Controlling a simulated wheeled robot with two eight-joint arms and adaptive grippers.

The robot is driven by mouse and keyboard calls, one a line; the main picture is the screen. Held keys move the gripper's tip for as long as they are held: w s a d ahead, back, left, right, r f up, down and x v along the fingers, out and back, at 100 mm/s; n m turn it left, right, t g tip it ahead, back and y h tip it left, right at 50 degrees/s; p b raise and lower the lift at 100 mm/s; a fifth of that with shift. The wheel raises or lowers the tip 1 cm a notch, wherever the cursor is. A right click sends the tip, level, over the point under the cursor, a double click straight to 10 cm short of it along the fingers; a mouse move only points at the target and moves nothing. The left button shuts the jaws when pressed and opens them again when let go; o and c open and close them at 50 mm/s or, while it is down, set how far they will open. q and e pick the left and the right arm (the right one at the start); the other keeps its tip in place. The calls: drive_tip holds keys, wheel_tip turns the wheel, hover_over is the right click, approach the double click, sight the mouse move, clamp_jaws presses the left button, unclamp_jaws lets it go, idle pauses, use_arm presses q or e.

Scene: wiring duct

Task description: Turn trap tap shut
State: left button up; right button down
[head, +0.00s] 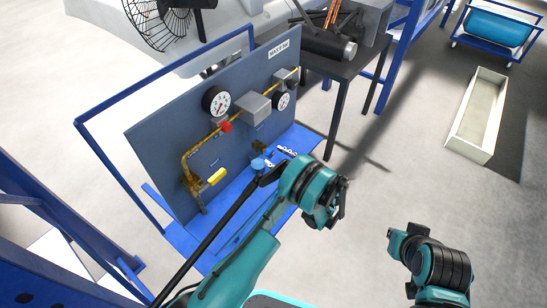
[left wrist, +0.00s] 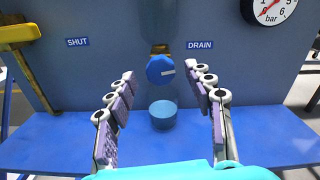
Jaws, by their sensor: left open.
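The trap tap is a round blue knob (left wrist: 160,70) with a white mark, under a brass fitting on the grey panel. The mark points right, towards the DRAIN label (left wrist: 200,45); the SHUT label (left wrist: 77,42) is on the left. A blue cup (left wrist: 163,115) stands below the knob on the blue shelf. My left gripper (head: 277,157) is open and empty, facing the panel. In the left wrist view its fingers (left wrist: 163,88) stand either side of the knob's line, with the knob beyond them, apart from both. My right arm shows at the lower right; its fingers cannot be made out.
A yellow-handled valve (head: 215,177) is left of the tap, and shows large in the left wrist view (left wrist: 18,33). A red knob (head: 226,127), gauges (head: 216,101) and brass pipe are above. A dark table (head: 335,70) stands behind.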

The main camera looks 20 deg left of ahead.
use_arm(q)
drive_tip(key=shift+x, duration=1.05)
drive_tip(key=c, duration=1.2)
drive_tip(key=shift+o, duration=0.2)
drive_tip(key=shift+n, duration=0.3)
drive_tip(key=n, duration=0.3)
drive_tip(key=shift+n, duration=0.3)
drive_tip(key=n, duration=0.3)
drive_tip(key=shift+n, duration=0.3)
drive_tip(key=n, duration=0.4)
drive_tip(key=shift+n, duration=0.3)
drive_tip(key=shift+f+n, duration=0.1)
drive_tip(key=shift+n, duration=1.7)
